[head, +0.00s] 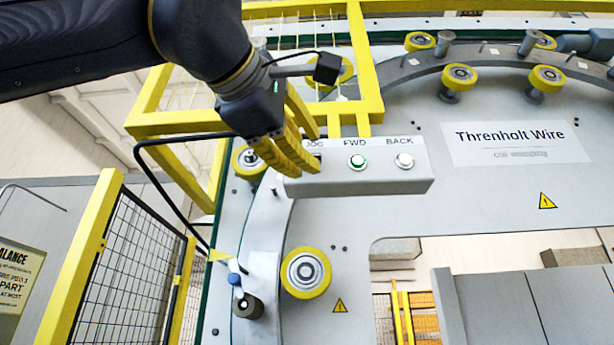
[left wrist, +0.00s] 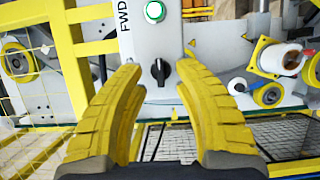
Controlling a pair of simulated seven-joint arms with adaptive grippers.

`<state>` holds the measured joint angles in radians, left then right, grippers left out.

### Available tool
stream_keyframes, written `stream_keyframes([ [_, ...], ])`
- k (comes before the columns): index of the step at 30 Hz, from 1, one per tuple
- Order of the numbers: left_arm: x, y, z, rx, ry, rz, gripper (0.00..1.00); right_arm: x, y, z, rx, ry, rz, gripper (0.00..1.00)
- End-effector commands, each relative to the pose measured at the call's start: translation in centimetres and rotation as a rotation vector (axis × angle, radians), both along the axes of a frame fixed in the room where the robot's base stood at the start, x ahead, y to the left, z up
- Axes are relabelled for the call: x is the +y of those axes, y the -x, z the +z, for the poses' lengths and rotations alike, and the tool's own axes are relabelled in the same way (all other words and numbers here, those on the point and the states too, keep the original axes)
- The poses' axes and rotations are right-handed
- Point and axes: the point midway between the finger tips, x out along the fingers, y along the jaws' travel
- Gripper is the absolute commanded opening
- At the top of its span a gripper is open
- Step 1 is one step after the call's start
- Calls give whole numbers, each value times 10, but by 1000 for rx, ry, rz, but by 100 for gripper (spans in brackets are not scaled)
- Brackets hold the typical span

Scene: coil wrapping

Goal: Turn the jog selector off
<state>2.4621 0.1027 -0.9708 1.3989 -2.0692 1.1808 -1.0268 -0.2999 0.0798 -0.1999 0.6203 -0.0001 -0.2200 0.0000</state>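The jog selector is a black rotary knob (left wrist: 160,72) on the grey control box (head: 365,178). In the left wrist view its handle lies along the picture's vertical, with a pale mark. My left gripper (head: 300,158) is at the box's left end, by the partly covered JOG label. In the left wrist view its yellow fingers (left wrist: 159,67) are open, one on each side of the knob, with visible gaps. In the head view the fingers hide most or all of the knob. My right gripper is in neither view.
On the box, a green-lit FWD button (head: 357,162) and a white BACK button (head: 404,161) are to the right of the selector. A yellow frame (head: 370,75) stands behind the box. Yellow rollers (head: 306,272) sit on the grey machine plate, and a mesh guard (head: 125,270) is at left.

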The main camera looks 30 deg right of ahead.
Motion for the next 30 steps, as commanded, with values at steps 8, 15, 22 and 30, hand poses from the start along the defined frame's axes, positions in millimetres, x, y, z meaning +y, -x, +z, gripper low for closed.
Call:
stream_keyframes([
  [8, -12, -8, 0, 0, 0, 0, 30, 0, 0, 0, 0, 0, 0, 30],
  [15, -13, -9, 0, 0, 0, 0, 30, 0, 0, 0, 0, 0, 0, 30],
  [22, -13, -9, 0, 0, 0, 0, 17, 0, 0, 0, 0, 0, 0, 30],
  [30, -13, -8, 0, 0, 0, 0, 0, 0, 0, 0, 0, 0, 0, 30],
])
